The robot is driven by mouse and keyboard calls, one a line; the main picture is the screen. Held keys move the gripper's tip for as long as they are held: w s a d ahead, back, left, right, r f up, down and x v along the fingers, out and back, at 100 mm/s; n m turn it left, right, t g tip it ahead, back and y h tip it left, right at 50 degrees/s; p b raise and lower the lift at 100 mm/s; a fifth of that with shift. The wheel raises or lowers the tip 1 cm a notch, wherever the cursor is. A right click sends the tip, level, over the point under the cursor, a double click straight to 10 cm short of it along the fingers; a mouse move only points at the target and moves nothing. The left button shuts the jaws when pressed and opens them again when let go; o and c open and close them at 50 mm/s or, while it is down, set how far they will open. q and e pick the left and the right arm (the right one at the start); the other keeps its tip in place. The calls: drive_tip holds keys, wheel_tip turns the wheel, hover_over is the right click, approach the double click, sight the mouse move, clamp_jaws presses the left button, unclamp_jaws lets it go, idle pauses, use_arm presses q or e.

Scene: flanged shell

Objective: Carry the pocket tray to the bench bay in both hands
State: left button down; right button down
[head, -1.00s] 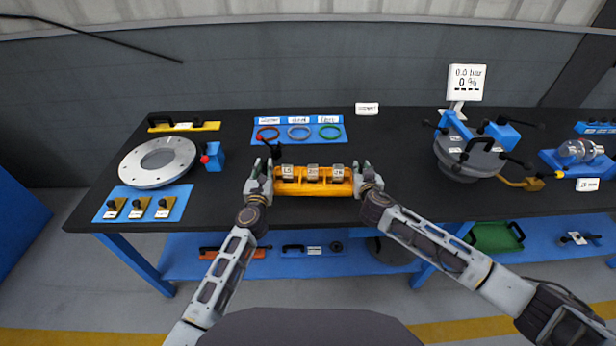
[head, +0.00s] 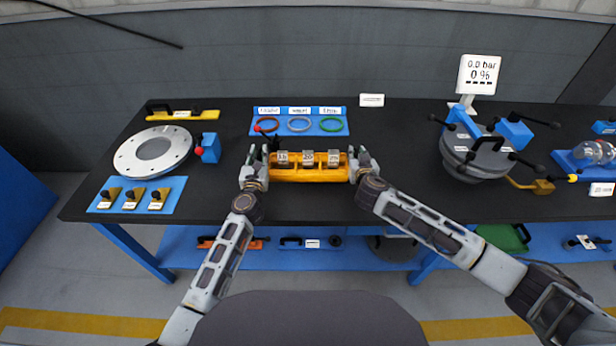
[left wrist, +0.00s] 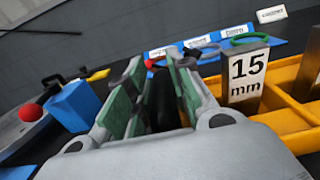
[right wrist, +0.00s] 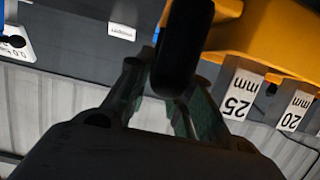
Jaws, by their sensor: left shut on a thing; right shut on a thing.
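The yellow pocket tray (head: 310,174) is level between my two grippers, over the middle of the black bench. Metal blocks stand in its pockets; a 15 mm block (left wrist: 246,78) shows in the left wrist view, and 25 mm (right wrist: 240,92) and 20 mm (right wrist: 295,108) blocks in the right wrist view. My left gripper (head: 256,166) is shut on the tray's dark left handle (left wrist: 160,100). My right gripper (head: 360,164) is shut on the dark right handle (right wrist: 182,45). I cannot tell whether the tray touches the bench.
Behind the tray is a blue mat (head: 336,109) with coloured rings. A flanged disc (head: 126,160), a blue block with red knob (head: 209,149) and a blue plate (head: 172,181) are at left. A grey lidded vessel (head: 478,160) stands at right.

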use_arm(q)
drive_tip(key=shift+r, duration=0.4)
use_arm(e)
drive_tip(key=shift+w+d+r, duration=0.1)
drive_tip(key=shift+r, duration=0.25)
